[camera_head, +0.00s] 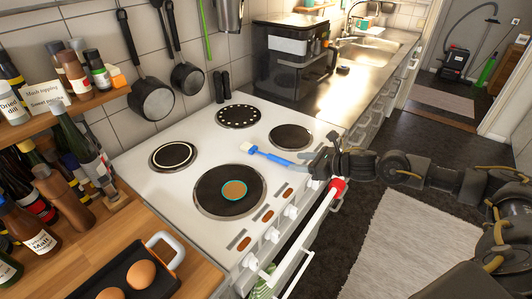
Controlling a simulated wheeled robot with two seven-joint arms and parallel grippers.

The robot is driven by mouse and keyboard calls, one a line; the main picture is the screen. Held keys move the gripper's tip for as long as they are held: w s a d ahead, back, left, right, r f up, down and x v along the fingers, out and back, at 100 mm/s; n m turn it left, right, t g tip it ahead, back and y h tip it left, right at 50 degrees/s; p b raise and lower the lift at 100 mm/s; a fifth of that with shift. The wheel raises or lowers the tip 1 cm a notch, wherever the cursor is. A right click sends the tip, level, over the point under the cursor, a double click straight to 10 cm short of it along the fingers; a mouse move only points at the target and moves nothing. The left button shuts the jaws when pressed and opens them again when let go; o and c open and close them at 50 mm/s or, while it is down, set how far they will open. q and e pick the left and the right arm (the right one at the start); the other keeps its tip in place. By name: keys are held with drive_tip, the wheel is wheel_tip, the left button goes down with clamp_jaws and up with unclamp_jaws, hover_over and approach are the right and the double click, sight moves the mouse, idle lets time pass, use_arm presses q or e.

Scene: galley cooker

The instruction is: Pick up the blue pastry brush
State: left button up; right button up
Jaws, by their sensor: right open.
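The blue pastry brush (272,156) lies on the white cooker top (150,205), between the right rear burner and the large front burner. Its pale head points left and its blue handle runs right toward the cooker's right side. My right gripper (312,163) comes in from the right and is open at the handle's right end. The fingers hide that end, so I cannot tell whether they touch it. My left gripper is not in view.
A teal-and-orange round item (234,190) sits on the large front burner. A black coffee machine (290,60) stands behind the cooker. A black tray (130,268) with eggs is at the front left. Knobs and a white oven handle (308,240) line the front edge.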

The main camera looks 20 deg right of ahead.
sight(284, 159)
drive_tip(key=shift+w+a+f, duration=0.1)
drive_tip(key=shift+w+a, duration=0.15)
drive_tip(key=shift+w, duration=0.15)
drive_tip(key=shift+a, duration=0.15)
drive_tip(key=shift+w+a+p, duration=0.2)
drive_tip(key=shift+w+p, duration=0.15)
drive_tip(key=shift+p, duration=0.15)
drive_tip(key=p+x, duration=0.1)
drive_tip(key=x, duration=0.2)
drive_tip(key=shift+w+a+p, duration=0.1)
drive_tip(key=shift+w+p, duration=0.2)
drive_tip(key=shift+w, duration=0.05)
drive_tip(key=shift+w+a+f, duration=0.2)
drive_tip(key=shift+w+f, duration=0.05)
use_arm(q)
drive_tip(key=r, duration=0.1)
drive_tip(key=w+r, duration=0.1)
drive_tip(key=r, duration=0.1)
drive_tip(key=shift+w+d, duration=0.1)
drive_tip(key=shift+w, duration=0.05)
use_arm(e)
drive_tip(key=shift+s, duration=0.1)
clamp_jaws()
